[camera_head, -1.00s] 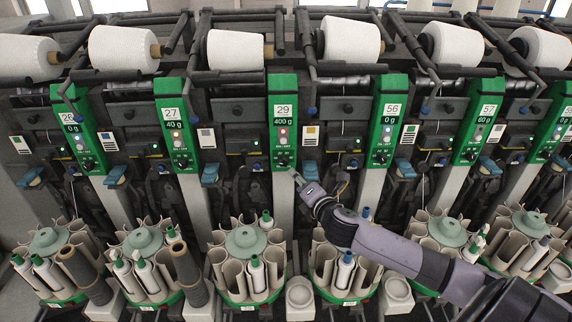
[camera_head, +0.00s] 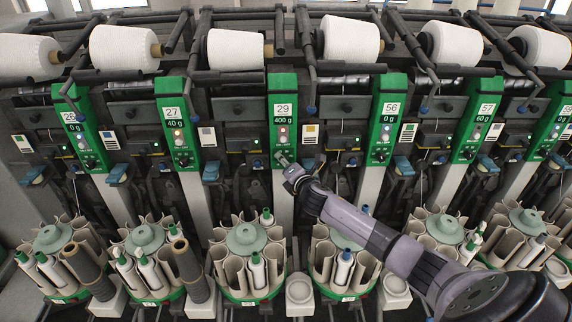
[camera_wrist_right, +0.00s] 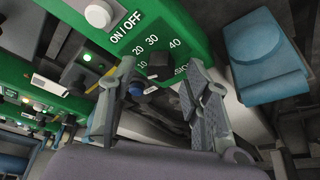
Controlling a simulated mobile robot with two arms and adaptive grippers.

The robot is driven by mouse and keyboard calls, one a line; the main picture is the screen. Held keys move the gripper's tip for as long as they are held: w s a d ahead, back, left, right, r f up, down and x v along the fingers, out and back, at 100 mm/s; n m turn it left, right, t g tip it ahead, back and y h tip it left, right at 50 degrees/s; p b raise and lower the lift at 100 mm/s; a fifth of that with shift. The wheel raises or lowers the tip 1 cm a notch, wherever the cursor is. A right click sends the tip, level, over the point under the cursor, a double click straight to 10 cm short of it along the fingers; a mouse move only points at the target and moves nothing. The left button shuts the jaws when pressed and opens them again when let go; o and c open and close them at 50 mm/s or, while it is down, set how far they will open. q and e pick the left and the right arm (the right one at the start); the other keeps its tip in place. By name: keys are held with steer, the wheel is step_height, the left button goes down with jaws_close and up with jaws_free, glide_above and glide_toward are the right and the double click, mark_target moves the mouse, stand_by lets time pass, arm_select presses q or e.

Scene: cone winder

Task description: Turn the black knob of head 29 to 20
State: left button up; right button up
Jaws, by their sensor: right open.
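The green panel of head 29 (camera_head: 283,100) is in the middle of the head view, and its display reads 400 g. Its black knob is covered by my right gripper (camera_head: 283,157) in that view. In the right wrist view the black knob (camera_wrist_right: 159,66) sits below the printed 20, 30 and 40. My right gripper (camera_wrist_right: 160,80) is open, with one finger on each side of the knob. Whether the fingers touch it, and where its pointer stands, I cannot tell. My left gripper is not in view.
Panels of head 27 (camera_head: 177,120) and head 56 (camera_head: 389,118) flank it. In the right wrist view a white button (camera_wrist_right: 98,14) lies by ON/OFF, and a blue-grey part (camera_wrist_right: 262,65) stands to the right. Bobbin magazines (camera_head: 246,240) stand below.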

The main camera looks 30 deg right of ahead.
steer(key=shift+c, duration=0.3)
jaws_close()
stand_by(0.3)
steer(key=shift+f+m+t+b, duration=0.25)
steer(key=shift+m+t+b, duration=0.7)
steer(key=shift+m+b, duration=1.8)
steer(key=shift+f+m+t+b, duration=0.2)
steer(key=shift+m+t+b, duration=1.1)
steer(key=shift+b, duration=2.55)
steer(key=shift+m+g, duration=0.35)
